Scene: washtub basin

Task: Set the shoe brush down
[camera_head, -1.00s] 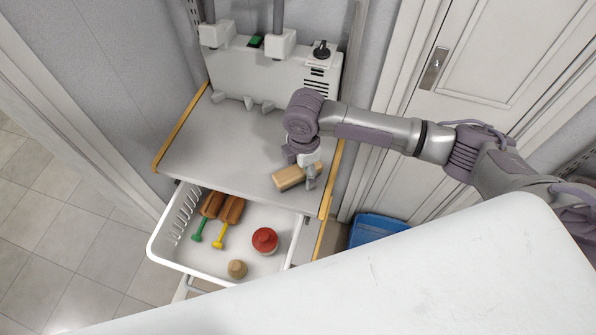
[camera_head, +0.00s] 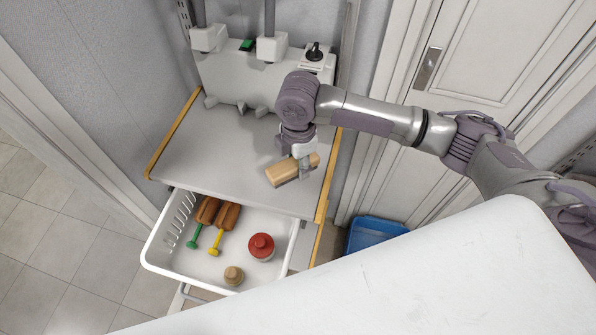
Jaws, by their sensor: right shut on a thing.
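The shoe brush (camera_head: 284,172), with a pale wooden body, is at the right part of the grey shelf top (camera_head: 205,150). My right gripper (camera_head: 304,168) points down and is shut on the brush near its right end. The brush lies slantwise, low over the shelf or touching it; I cannot tell which. The far finger is partly hidden by the brush and the gripper itself. My left gripper is not in view.
A white machine (camera_head: 260,80) stands behind. The shelf's left and middle are clear.

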